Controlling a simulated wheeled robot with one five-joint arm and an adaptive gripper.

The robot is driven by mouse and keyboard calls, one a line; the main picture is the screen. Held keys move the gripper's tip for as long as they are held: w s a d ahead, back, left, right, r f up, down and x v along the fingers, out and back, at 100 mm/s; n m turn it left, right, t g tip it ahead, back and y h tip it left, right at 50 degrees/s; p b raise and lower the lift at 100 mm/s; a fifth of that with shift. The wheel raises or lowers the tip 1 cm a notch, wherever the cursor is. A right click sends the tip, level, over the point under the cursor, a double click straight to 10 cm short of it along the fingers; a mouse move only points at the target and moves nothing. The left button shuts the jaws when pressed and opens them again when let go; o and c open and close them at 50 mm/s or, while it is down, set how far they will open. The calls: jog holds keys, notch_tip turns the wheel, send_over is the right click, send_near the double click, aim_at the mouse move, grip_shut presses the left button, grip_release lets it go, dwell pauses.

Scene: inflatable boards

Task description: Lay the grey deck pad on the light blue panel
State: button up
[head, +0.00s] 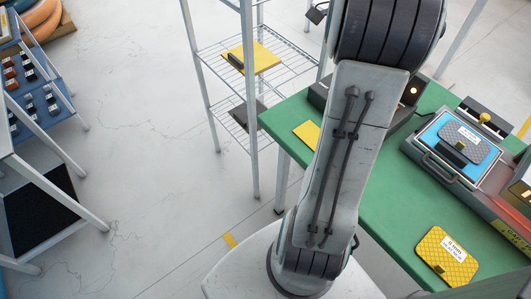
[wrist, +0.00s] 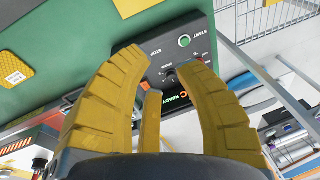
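The grey deck pad (head: 467,134), with a white label, lies on the light blue panel (head: 430,136) at the right of the green table in the head view. The pad appears to lie within the panel's edges. The panel sits in a dark grey, case-like frame with a handle. My gripper (wrist: 165,62) shows in the wrist view, its yellow fingers spread and nothing between them. It is over a dark control box and apart from the pad. The head view does not show my gripper; neither pad nor panel is clear in the wrist view.
A yellow labelled pad (head: 447,255) lies on the green table (head: 385,190) near its front edge. A control box (wrist: 165,75) with a START button stands on the table. A wire shelf (head: 205,55) holds a yellow sheet. A blue rack stands left; floor between is clear.

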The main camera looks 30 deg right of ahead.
jog(key=a+n+t, duration=0.1)
jog(key=a+n, duration=0.5)
jog(key=a, duration=0.6)
jog(key=s+a+f+n, duration=0.2)
jog(key=s+a+n, duration=0.1)
jog(key=a, duration=0.3)
jog(key=s+a+f+n+t+y, duration=0.1)
jog(key=s+a+n, duration=0.3)
jog(key=a+n, duration=0.1)
jog(key=s+a+f+n, duration=0.2)
jog(key=s+a+n, duration=0.1)
jog(key=a, duration=0.5)
jog(key=shift+s+f+n+y, duration=0.15)
jog(key=shift+f+n+y, duration=0.2)
jog(key=shift+n, duration=0.35)
jog(key=shift+d, duration=0.15)
